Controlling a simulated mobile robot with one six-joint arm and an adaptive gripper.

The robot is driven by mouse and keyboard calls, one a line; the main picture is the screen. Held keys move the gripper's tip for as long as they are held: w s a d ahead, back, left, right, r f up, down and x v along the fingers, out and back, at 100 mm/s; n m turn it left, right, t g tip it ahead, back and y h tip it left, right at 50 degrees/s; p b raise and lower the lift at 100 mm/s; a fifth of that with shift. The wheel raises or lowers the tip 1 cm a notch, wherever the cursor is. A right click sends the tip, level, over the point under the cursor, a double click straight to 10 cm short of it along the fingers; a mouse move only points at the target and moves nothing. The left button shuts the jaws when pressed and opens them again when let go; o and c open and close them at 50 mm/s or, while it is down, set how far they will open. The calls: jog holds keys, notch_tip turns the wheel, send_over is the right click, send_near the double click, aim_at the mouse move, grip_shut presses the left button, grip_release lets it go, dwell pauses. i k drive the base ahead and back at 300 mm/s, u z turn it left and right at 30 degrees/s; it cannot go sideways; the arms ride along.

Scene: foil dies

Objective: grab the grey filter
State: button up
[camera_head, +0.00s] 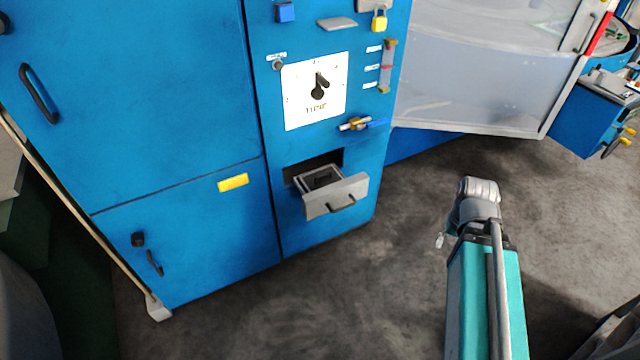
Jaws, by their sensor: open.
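A grey box-like drawer (337,195) with a small dark handle on its front sticks part way out of a dark slot low in the blue cabinet. It is the only grey pull-out piece I see that could be the grey filter. Something dark lies inside it, too small to make out. My arm rises at the lower right, and its bulk hides most of my gripper (440,240). Only a small pale tip shows at the arm's left side. It is open, apart from the drawer and to its right, with nothing seen in it.
The blue cabinet (160,90) fills the left and middle, with a padlock (379,20), a dial plate (314,90) and a blue-and-brass latch (362,124) above the drawer. A clear panel (480,65) stands at the upper right. Bare grey floor (400,270) lies before the drawer.

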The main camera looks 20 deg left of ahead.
aim_at(323, 179)
jog(key=u, duration=0.05)
jog(key=k, duration=1.05)
jog(key=u, duration=1.3)
jog(key=i, duration=1.65)
